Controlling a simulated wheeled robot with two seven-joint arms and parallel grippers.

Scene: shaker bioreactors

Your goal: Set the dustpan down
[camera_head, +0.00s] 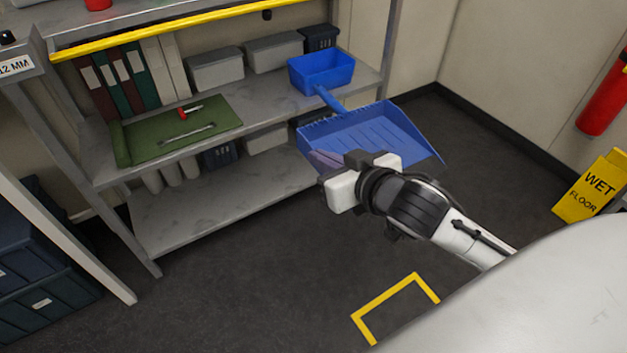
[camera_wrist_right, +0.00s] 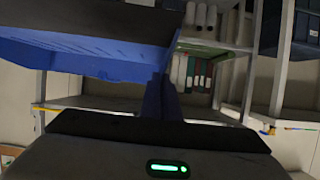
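The blue dustpan (camera_head: 378,139) shows in the head view in front of the shelf's right end, its handle pointing up and left toward a blue bin. My right gripper (camera_head: 328,160) is at the pan's near left edge and covers part of it. In the right wrist view the dustpan (camera_wrist_right: 75,58) fills the upper left, close to the camera. The fingers (camera_wrist_right: 161,90) are close together against it and look shut on it. The exact contact is hidden. No support shows under the pan. My left gripper is in neither view.
The metal shelf (camera_head: 190,218) has a mostly bare lower board. Its middle board holds binders, grey bins, a blue bin (camera_head: 320,72) and a green mat (camera_head: 222,115) with tools. A yellow floor marking (camera_head: 385,300) is on clear floor. A wet floor sign (camera_head: 590,188) stands at right.

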